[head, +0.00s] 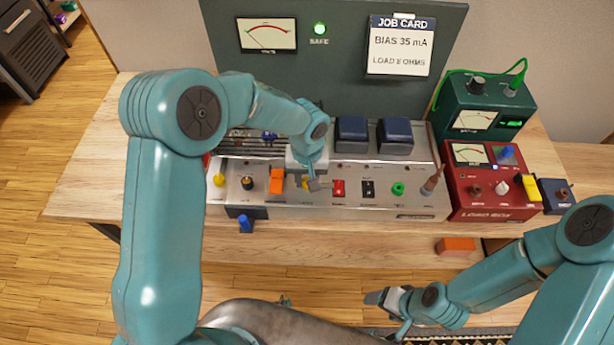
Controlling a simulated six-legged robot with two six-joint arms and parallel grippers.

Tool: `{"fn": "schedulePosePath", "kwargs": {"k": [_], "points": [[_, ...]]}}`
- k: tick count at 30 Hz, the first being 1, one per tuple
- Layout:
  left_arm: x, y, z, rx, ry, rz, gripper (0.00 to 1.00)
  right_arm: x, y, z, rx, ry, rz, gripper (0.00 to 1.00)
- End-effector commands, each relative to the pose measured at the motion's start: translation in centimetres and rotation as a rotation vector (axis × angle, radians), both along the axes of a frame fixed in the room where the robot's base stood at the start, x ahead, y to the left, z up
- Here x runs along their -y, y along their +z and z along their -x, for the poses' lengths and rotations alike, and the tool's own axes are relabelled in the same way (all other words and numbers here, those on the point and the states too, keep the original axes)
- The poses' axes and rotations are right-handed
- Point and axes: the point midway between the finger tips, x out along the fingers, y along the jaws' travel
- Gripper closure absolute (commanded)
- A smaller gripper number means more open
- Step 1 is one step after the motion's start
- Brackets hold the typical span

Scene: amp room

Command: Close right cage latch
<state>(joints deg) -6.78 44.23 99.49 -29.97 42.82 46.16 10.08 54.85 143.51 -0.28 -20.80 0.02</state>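The amplifier chassis (300,207) is a silver panel on the bench with a row of small controls. My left gripper (314,184) points down at the middle of this row, at a small yellow part (304,183) between an orange block (277,180) and a red switch (338,188). I cannot tell whether it touches the yellow part, or whether its fingers are open. A dark slatted cage (240,143) shows behind, partly hidden by my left arm. I cannot make out for sure which part is the right cage latch. My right gripper (386,312) is open and empty, low in front of the bench.
Two dark blue-topped blocks (352,134) (395,137) stand at the back of the chassis. A brown-red lever (432,181) rises at its right end. A red load box (490,183) and a green meter box (480,110) stand farther right. The bench's left end (115,175) is bare.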

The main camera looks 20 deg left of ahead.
Motion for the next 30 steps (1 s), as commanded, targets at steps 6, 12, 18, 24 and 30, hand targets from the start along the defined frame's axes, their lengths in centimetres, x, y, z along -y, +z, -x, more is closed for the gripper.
{"fn": "schedulePosePath", "kwargs": {"k": [6, 12, 18, 24, 30], "points": [[0.0, -0.1, 0.0, 0.001, 0.019, 0.001, 0.99, 0.0, -0.5, 0.0, 0.0, 0.0, 0.0, 0.29], [0.0, -0.4, -0.1, 0.003, 0.1, 0.0, 0.99, 0.0, -2.1, 0.0, 0.0, 0.0, 0.0, 0.29], [0.0, -0.6, -0.1, 0.004, 0.257, 0.0, 0.99, 0.0, -4.6, 0.0, 0.0, 0.0, 0.0, 0.29], [0.0, -0.5, -0.1, 0.005, 0.446, 0.0, 0.99, 0.0, -6.9, 0.0, 0.0, 0.0, 0.0, 0.29], [-0.1, -0.4, -0.2, 0.005, 0.637, 0.0, 0.99, 0.0, -8.7, 0.0, 0.0, 0.0, 0.0, 0.29]]}}
